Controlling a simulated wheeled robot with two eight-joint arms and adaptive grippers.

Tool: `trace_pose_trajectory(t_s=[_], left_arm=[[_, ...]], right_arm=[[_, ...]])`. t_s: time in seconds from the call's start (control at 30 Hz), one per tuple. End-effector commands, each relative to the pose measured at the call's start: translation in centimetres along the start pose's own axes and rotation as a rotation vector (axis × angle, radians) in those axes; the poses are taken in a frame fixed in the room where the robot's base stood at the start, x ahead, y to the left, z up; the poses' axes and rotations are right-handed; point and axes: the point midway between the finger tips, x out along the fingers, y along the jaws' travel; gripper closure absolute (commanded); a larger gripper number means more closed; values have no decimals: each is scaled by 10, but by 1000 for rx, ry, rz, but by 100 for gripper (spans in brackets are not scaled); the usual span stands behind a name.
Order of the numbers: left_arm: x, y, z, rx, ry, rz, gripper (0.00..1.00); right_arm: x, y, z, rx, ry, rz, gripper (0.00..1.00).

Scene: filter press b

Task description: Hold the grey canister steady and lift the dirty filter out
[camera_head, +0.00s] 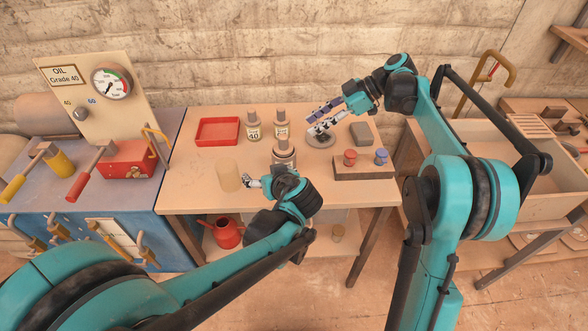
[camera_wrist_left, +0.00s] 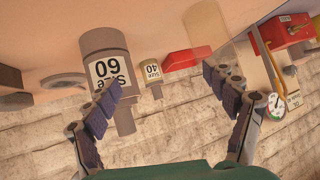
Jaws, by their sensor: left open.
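The grey canister (camera_head: 284,158) stands mid-table, partly behind my left wrist. My left gripper (camera_head: 252,183) is open and low between it and a pale tan cylinder (camera_head: 228,176); its fingers are mostly hidden in the head view. In the left wrist view the open fingers (camera_wrist_left: 170,90) are empty, with the tan cylinder (camera_wrist_left: 186,32) beyond them. My right gripper (camera_head: 314,119) is open above a flat grey disc (camera_head: 320,142). I cannot identify the dirty filter.
Behind the canister stand two labelled bottles (camera_head: 253,127). A red tray (camera_head: 217,131) lies back left. A wooden block (camera_head: 363,171) with red and blue knobs and a grey block (camera_head: 362,133) are at right. A red can (camera_head: 227,233) sits on the lower shelf.

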Motion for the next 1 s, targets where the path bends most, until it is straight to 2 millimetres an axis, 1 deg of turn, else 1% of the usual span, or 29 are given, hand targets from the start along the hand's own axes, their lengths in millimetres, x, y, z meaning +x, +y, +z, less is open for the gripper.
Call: trace_pose_trajectory(t_s=[0.03,0.1,0.2,0.3,0.47,0.57,0.8,0.9,1.0], left_arm=[[2,20,1,-15,38,2,15],[3,40,2,-43,88,4,15],[2,62,4,-79,147,9,15],[1,76,6,-105,187,14,15],[5,84,6,-125,213,17,15],[16,84,4,-127,215,17,15],[54,83,-4,-126,213,16,15],[66,84,-7,-126,213,17,15],[73,84,-9,-126,213,18,15]], right_arm=[[0,0,0,0,0,0,66],[0,0,0,0,0,0,66],[0,0,0,0,0,0,66],[0,0,0,0,0,0,66],[0,0,0,0,0,0,66],[0,0,0,0,0,0,66],[0,0,0,0,0,0,66],[0,0,0,0,0,0,66],[0,0,0,0,0,0,66]])
